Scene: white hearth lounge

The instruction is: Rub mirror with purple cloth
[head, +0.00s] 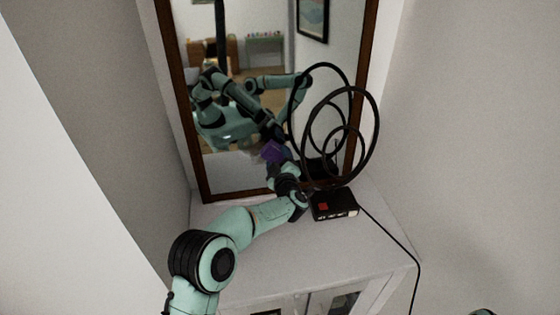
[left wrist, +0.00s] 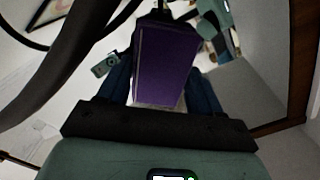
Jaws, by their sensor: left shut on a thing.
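The mirror (head: 335,55) has a dark wooden frame and stands on a white cabinet, reflecting the room and my own arms and body. My left gripper (head: 274,160) is in front of the lower part of the mirror, shut on the purple cloth (head: 272,151). In the left wrist view the purple cloth (left wrist: 163,66) is a folded, block-like shape between the two fingers of my left gripper (left wrist: 160,85). I cannot tell whether the cloth touches the glass. My right gripper shows only as part of the reflection, if at all; a small piece of my arm is at the bottom right edge.
A black ring sculpture (head: 375,125) stands on the cabinet right of my left gripper, close to the mirror. A small black box (head: 335,206) with a red patch lies beside it, and a cable runs off right. The white cabinet top (head: 270,250) is otherwise mostly clear.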

